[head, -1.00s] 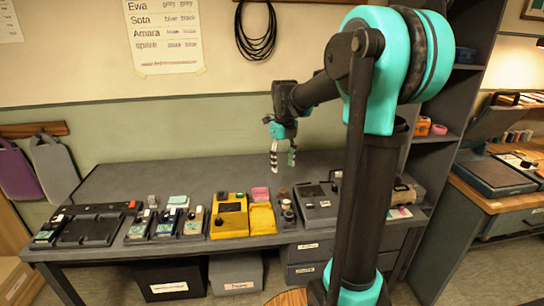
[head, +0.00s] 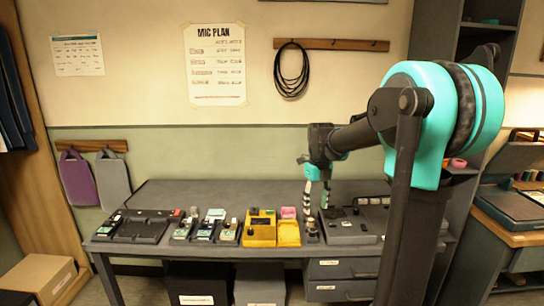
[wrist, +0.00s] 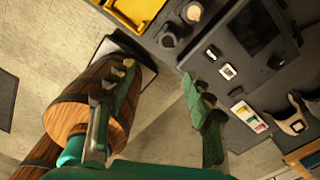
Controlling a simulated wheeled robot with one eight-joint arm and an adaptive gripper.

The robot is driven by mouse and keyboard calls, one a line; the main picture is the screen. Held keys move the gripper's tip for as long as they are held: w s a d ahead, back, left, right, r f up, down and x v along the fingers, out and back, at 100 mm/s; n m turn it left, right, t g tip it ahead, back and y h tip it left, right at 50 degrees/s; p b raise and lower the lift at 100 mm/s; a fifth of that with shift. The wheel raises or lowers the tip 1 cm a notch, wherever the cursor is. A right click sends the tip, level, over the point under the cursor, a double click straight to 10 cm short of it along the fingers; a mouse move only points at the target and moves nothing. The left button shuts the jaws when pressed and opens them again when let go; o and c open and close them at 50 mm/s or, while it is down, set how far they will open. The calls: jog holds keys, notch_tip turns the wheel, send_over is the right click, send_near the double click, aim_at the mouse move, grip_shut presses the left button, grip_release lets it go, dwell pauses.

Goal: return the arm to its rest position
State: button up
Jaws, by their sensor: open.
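My arm (head: 400,150) rises on the right of the head view and reaches left over the grey bench. My gripper (head: 316,194) hangs from its end, fingers down, above the right part of the bench in that view. In the wrist view the two green-and-dark fingers of my gripper (wrist: 160,92) stand well apart with nothing between them. The fingers look clear of the devices on the bench.
The grey bench (head: 180,192) holds a yellow device (head: 262,229), a dark device with a screen (head: 347,226) and several small units. A wooden barrel-like thing (wrist: 75,115) shows at the left in the wrist view.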

jog(key=s+d+f+n+t, duration=0.2)
jog(key=s+f+n, duration=0.5)
jog(key=s+n, duration=0.4)
jog(key=s+d+f+n+t, duration=0.2)
jog(key=s+f+n, duration=0.6)
jog(key=n, duration=1.1)
jog(key=s, duration=0.3)
jog(key=shift+n, duration=0.3)
